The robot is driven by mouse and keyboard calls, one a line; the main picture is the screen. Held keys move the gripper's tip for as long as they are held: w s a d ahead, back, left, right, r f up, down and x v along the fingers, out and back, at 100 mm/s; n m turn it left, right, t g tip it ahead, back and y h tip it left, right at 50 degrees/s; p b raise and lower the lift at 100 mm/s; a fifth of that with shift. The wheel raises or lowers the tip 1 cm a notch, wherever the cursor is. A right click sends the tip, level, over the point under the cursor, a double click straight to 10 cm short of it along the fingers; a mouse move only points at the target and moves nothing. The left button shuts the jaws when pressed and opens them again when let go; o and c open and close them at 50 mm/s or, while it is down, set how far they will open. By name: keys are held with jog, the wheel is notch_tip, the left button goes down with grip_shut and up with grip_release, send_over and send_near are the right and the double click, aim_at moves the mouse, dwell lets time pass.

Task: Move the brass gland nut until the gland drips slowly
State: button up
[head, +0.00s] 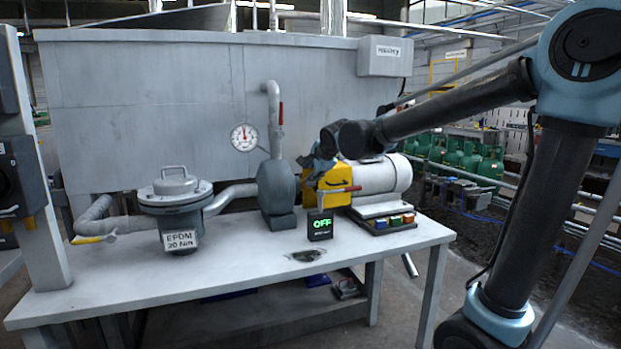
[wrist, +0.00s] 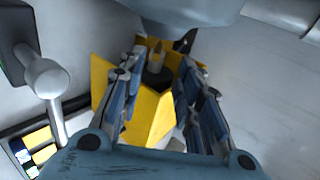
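My gripper (wrist: 163,62) is open, its two blue-grey fingers apart on either side of the yellow guard's opening. It also shows in the head view (head: 312,174), reaching down at the pump's right side. The yellow guard (wrist: 146,122) is between the pump (head: 277,190) and the grey motor (head: 382,177). Inside the guard, a dark round part with a small tan upright piece (wrist: 155,57) shows between the fingers. I cannot tell whether this is the brass gland nut. In the head view the arm and guard hide the gland. No drip can be made out.
A black box reading OFF (head: 320,227) stands in front of the pump, beside a dark wet patch (head: 307,255) on the bench (head: 230,270). A button panel (head: 388,222), gauge (head: 244,137) and strainer pot (head: 176,190) stand nearby.

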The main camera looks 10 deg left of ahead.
jog(key=shift+v, duration=2)
